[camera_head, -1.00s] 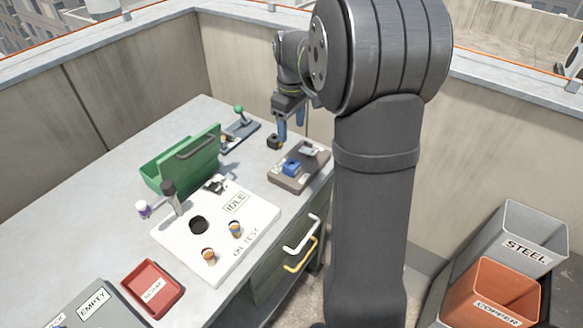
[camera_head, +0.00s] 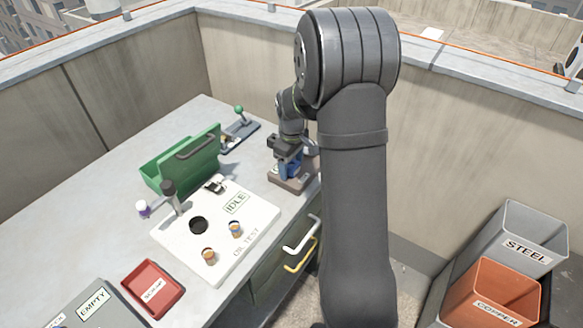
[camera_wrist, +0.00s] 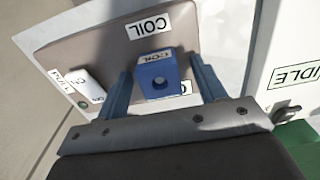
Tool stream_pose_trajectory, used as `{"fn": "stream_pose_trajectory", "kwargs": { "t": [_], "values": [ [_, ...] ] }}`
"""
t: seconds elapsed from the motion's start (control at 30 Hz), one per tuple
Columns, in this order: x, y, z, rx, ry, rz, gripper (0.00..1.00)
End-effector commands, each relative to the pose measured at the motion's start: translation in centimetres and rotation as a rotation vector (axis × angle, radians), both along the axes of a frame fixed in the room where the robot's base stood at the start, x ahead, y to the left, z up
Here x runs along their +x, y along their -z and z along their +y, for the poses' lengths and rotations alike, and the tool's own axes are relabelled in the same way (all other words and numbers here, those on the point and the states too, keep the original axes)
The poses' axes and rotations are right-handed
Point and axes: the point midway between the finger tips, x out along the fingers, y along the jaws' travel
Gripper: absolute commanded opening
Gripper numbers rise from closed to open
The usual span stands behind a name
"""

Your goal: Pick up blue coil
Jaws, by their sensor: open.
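The blue coil (camera_wrist: 158,76) is a small blue block with a dark hole in its face and a COIL label on top. It sits on a grey-brown tray (camera_wrist: 105,55), beside a printed COIL label. My gripper (camera_wrist: 161,64) is open, with one blue finger on each side of the coil. Gaps show between the coil and both fingers. In the head view my gripper (camera_head: 290,167) is low over the tray (camera_head: 288,185), and coil and fingers are hard to tell apart there.
A white labelled part (camera_wrist: 88,86) lies on the same tray. The white test board (camera_head: 218,228) marked IDLE and a green toolbox (camera_head: 185,165) stand left of the tray. A red scrap tray (camera_head: 153,288) is nearer the front. Steel and copper bins (camera_head: 490,290) stand at right.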

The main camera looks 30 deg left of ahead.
Motion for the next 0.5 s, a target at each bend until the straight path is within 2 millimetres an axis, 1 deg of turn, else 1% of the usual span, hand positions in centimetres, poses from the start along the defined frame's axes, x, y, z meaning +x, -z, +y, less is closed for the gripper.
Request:
{"fn": "stream_pose_trajectory", "kwargs": {
  "t": [0.23, 0.37, 0.4, 0.47, 0.5],
  "values": [
    [0.02, 0.19, 0.02, 0.001, 0.000, -0.001, 0.64],
    [0.02, 0.18, 0.02, 0.001, 0.000, -0.001, 0.38],
    [0.02, 0.18, 0.02, 0.001, 0.000, -0.001, 0.30],
    [0.02, 0.17, 0.02, 0.001, 0.000, -0.001, 0.18],
    [0.02, 0.17, 0.02, 0.001, 0.000, -0.001, 0.11]
  ]
}}
